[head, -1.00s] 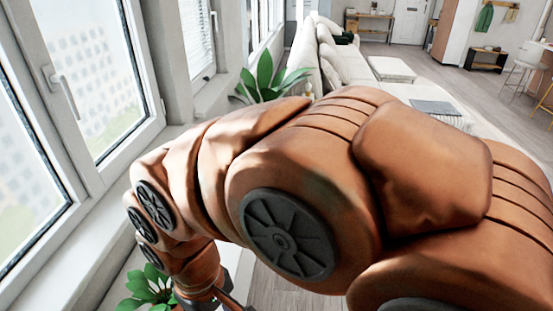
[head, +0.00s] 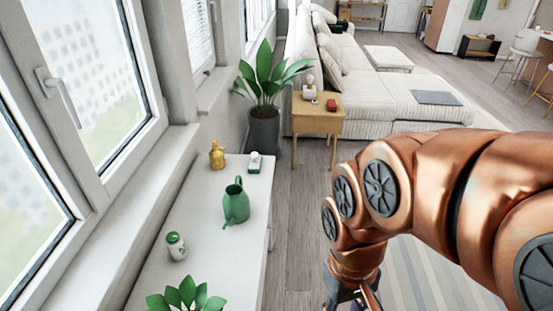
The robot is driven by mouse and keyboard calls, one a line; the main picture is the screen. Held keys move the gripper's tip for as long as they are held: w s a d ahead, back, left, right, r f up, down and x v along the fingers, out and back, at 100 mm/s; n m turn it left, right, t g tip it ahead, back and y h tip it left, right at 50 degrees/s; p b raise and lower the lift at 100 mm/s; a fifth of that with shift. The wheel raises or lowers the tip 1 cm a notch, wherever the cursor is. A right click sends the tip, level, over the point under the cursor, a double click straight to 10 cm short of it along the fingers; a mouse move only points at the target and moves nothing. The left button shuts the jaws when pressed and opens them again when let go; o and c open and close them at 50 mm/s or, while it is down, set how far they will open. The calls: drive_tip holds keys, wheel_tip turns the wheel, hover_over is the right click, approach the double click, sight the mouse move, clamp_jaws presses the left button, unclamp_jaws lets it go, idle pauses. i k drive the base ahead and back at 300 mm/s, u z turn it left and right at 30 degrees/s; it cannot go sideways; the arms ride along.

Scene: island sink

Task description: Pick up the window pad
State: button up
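Nothing in view is clearly recognizable as the window pad. The white table (head: 205,215) under the window holds a small black-and-white item (head: 255,163) at its far end; it is too small to tell what it is. My gripper (head: 356,297) is at the bottom edge, to the right of the table and apart from it. Its fingers are mostly cut off, so its opening and anything in it are hidden.
A yellow bottle (head: 217,156), a green pitcher (head: 236,203), a small white-and-green jar (head: 176,246) and a plant (head: 186,296) stand on the white table. Beyond are a wooden side table (head: 318,118), a potted plant (head: 265,125) and a sofa (head: 405,92). Bare floor lies between.

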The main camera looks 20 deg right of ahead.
sight(255, 165)
drive_tip(key=z, duration=0.75)
drive_tip(key=i, duration=1.6)
